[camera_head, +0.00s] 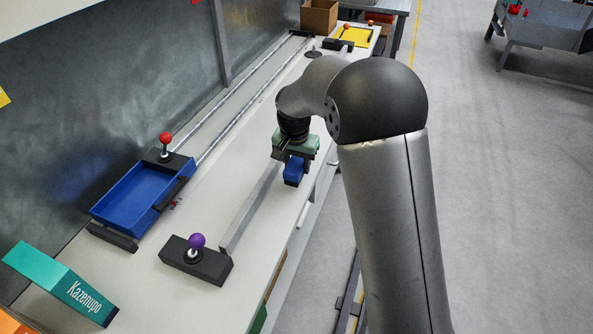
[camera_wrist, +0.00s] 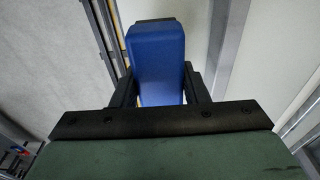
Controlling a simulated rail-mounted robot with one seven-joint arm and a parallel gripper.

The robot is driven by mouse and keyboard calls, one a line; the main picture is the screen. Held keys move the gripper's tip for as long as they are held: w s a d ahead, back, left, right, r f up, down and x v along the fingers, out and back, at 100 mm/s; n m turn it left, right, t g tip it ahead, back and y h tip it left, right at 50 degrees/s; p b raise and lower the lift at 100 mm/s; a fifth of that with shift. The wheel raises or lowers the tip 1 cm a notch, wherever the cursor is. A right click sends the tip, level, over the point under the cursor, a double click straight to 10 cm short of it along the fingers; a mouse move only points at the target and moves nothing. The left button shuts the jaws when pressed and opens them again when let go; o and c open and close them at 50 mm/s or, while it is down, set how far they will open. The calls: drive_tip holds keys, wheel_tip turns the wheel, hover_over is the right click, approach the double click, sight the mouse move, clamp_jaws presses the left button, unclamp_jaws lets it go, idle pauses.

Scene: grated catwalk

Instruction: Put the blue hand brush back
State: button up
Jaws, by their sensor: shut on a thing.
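The blue hand brush (camera_head: 293,173) is below my gripper (camera_head: 291,161), over the right side of the pale workbench (camera_head: 130,283). In the wrist view the blue body (camera_wrist: 156,55) sits between the two black fingers of my gripper (camera_wrist: 160,88), which are shut on it. Its bristles cannot be made out. I cannot tell whether the brush touches the bench. A blue tray (camera_head: 133,198) lies at the left, by a black block with a red knob (camera_head: 166,139).
A black block with a purple knob (camera_head: 197,242) stands at the near end of a flat metal bar (camera_head: 250,207). Long rails (camera_head: 235,115) run beside the wall. A teal box (camera_head: 62,284) is near left. A cardboard box (camera_head: 319,17) and yellow mat (camera_head: 352,37) are at the far end.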

sight(294, 164)
drive_tip(key=shift+a+f, duration=0.1)
drive_tip(key=shift+f, duration=1.45)
drive_tip(key=shift+f, duration=0.15)
drive_tip(key=o, duration=1)
drive_tip(key=r, duration=0.7)
drive_tip(key=s+r, duration=0.1)
drive_tip(key=r, duration=0.3)
drive_tip(key=shift+s+a, duration=0.1)
drive_tip(key=shift+a, duration=0.15)
drive_tip(key=shift+s+r, duration=0.1)
drive_tip(key=shift+r, duration=0.5)
